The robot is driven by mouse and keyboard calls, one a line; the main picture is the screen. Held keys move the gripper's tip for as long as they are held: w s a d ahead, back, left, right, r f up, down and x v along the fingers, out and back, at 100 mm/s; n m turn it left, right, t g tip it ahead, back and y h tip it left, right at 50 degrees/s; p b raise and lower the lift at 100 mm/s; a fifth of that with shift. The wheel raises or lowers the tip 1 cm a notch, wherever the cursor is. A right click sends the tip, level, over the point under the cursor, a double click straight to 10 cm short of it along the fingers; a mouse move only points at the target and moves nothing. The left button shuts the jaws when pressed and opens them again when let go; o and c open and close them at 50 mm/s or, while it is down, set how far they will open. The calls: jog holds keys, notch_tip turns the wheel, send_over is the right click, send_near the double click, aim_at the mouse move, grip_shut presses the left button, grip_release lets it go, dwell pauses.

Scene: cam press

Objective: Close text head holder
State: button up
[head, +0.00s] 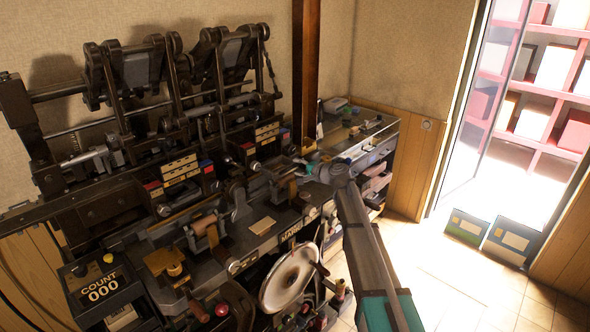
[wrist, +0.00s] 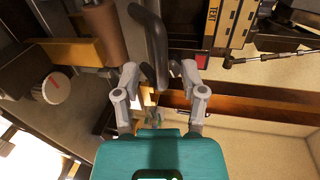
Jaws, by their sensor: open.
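My gripper (wrist: 160,72) is open in the wrist view, with its two grey fingers spread on either side of the lower end of a dark curved lever (wrist: 151,35). I cannot tell whether either finger touches it. In the head view, my gripper (head: 305,172) is by the right-hand station of the press, partly hidden by its own wrist. A brown roller on a wooden block (wrist: 103,35) lies left of the lever in the wrist view. I cannot tell for sure which part is the text head holder, or how far it is open.
The dark press (head: 150,160) stands along the wall, with yellow label plates (head: 180,168), a large pale handwheel (head: 291,277) and a "COUNT 000" box (head: 103,290). A wooden post (head: 305,70) rises behind my gripper.

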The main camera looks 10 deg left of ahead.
jog(key=shift+x, duration=1.15)
grip_shut()
